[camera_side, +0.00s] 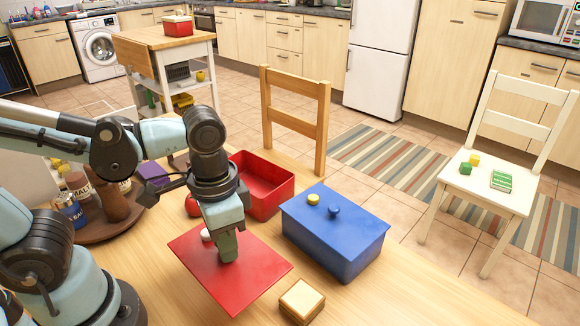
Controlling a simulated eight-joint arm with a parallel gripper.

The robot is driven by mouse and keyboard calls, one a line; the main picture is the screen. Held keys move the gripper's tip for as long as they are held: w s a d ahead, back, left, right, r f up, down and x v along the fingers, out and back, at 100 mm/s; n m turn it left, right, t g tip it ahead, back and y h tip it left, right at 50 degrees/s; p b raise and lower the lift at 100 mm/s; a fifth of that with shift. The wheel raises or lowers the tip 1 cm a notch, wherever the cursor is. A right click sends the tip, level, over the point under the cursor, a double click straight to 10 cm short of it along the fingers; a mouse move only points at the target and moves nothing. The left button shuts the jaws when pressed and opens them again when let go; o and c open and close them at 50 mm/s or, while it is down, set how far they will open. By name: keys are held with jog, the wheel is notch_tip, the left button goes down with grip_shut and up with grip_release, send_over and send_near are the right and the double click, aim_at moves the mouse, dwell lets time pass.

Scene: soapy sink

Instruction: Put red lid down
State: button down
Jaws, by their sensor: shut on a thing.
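The red lid (262,272) is a flat red square in front of the red box. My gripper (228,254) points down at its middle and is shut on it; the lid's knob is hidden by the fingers. The lid looks about level, and I cannot tell whether it touches the table. A small white round thing (206,235) shows on the lid beside my gripper. The red box (280,202) stands open behind, with an empty-looking inside.
A blue box with a blue lid (338,245) stands right of the lid, with a yellow piece (313,198) on top. A sandwich-like block (302,301) lies near the lid's front corner. Bottles (72,210) stand on a round tray at left. The table's right front is clear.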

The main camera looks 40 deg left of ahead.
jog(key=w+a+f, duration=0.2)
jog(key=a, duration=0.1)
jog(key=w+a+f, duration=0.2)
jog(key=shift+w+a+f, duration=0.1)
jog(key=shift+a, duration=0.1)
jog(key=shift+f, duration=1.95)
jog(key=shift+f, duration=0.15)
jog(key=c, duration=1)
grip_release()
jog(key=shift+o, duration=0.2)
jog(key=shift+r, duration=6.1)
jog(key=t, duration=0.1)
jog(key=w+a+n+t, duration=0.1)
jog(key=t, duration=0.1)
jog(key=a+n+t, duration=0.1)
jog(key=shift+w+f+t, duration=0.15)
jog(key=shift+w+t, duration=0.2)
jog(key=shift+t, duration=0.05)
jog(key=shift+w+a+r+n+t, duration=0.15)
jog(key=shift+w+a+n+t, duration=0.2)
jog(key=shift+t, duration=0.25)
jog(key=shift+w+a+r+n+t, duration=0.15)
jog(key=shift+w+n+t, duration=0.1)
jog(key=shift+n+t, duration=0.3)
